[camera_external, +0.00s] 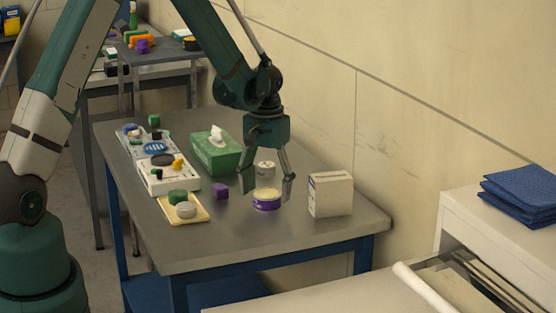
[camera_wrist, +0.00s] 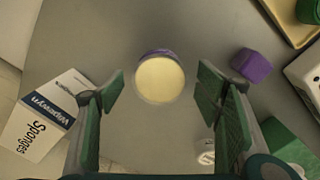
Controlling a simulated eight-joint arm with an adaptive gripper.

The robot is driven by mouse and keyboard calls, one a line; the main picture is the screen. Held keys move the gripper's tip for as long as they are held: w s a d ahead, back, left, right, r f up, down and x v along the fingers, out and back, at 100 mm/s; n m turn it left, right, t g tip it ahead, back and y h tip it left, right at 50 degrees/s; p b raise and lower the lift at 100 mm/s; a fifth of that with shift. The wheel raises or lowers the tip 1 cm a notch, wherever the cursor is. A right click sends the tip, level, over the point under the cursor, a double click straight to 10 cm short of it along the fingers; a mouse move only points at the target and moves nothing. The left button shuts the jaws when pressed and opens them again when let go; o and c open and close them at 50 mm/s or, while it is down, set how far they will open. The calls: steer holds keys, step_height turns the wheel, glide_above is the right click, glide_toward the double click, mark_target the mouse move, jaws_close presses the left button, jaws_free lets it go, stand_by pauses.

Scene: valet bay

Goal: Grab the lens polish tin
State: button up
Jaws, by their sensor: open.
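A short round tin with a purple side and a pale yellow top (camera_external: 266,203) stands upright on the grey table; I take it for the lens polish tin, though I can read no label on it. It also shows in the wrist view (camera_wrist: 160,79), top centre. My gripper (camera_external: 267,184) points down just above it, fingers spread and empty. In the wrist view, my gripper (camera_wrist: 160,92) has one finger on each side of the tin's outline, with a gap at both sides.
A white sponge box (camera_external: 331,195) stands right of the tin. A pale cylinder (camera_external: 266,170) is behind it. A purple cube (camera_external: 221,191), a green tissue box (camera_external: 217,154) and a yellow tray (camera_external: 200,213) lie to the left. The table's front is clear.

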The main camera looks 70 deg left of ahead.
steer(key=shift+f, duration=0.8)
steer(key=shift+c, duration=0.5)
steer(key=c, duration=1)
